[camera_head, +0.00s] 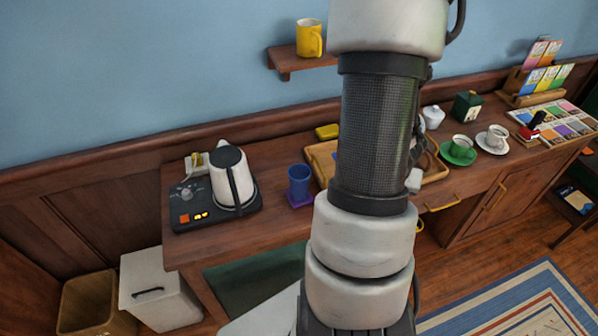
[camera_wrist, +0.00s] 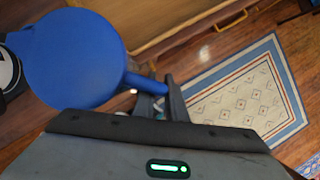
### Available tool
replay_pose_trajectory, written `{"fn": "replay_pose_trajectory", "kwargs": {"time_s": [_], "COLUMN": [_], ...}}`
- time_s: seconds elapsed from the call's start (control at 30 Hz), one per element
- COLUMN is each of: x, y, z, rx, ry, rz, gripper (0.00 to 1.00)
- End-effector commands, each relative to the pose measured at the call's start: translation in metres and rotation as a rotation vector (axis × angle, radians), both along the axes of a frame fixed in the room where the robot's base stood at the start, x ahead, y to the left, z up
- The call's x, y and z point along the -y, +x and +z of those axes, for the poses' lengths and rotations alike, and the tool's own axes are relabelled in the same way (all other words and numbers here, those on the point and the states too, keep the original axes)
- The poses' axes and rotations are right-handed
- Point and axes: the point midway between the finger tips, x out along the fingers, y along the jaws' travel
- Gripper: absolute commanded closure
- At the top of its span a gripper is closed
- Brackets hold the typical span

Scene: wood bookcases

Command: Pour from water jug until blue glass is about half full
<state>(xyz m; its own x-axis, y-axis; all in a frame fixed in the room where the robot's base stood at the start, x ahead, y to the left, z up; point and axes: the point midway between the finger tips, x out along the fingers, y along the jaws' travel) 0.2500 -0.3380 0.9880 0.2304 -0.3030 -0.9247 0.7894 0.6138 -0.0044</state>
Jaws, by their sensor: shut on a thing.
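A blue glass (camera_head: 299,183) stands upright on a purple coaster (camera_head: 301,200) in the head view, left of my arm; its fill level cannot be made out. In the wrist view, my gripper (camera_wrist: 162,98) is shut on the handle of a large blue round vessel, which I take to be the water jug (camera_wrist: 76,58). Its smooth round face fills the upper left of that view, and whether it is tilted or holds water cannot be told. My gripper and the jug are hidden behind my arm in the head view.
A white kettle (camera_head: 231,178) sits on a black base (camera_head: 185,214) left of the glass. A wooden tray (camera_head: 322,158) lies partly behind my arm. Cups (camera_head: 459,147) stand further right. A shelf (camera_head: 301,61) with a yellow mug (camera_head: 309,38) hangs above.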

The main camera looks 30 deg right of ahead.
Motion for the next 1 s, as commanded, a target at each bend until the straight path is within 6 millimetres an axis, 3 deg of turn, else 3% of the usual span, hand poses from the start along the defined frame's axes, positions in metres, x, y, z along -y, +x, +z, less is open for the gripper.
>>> {"fn": "replay_pose_trajectory", "kwargs": {"time_s": [0.43, 0.77, 1.0], "x": [-0.004, -0.009, -0.014], "y": [0.010, 0.020, 0.030], "z": [0.024, 0.022, 0.032], "rx": [-0.148, -0.298, -0.406], "ry": [-0.079, -0.153, -0.207], "rz": [0.005, 0.004, 0.004], "gripper": [1.00, 1.00, 1.00]}}
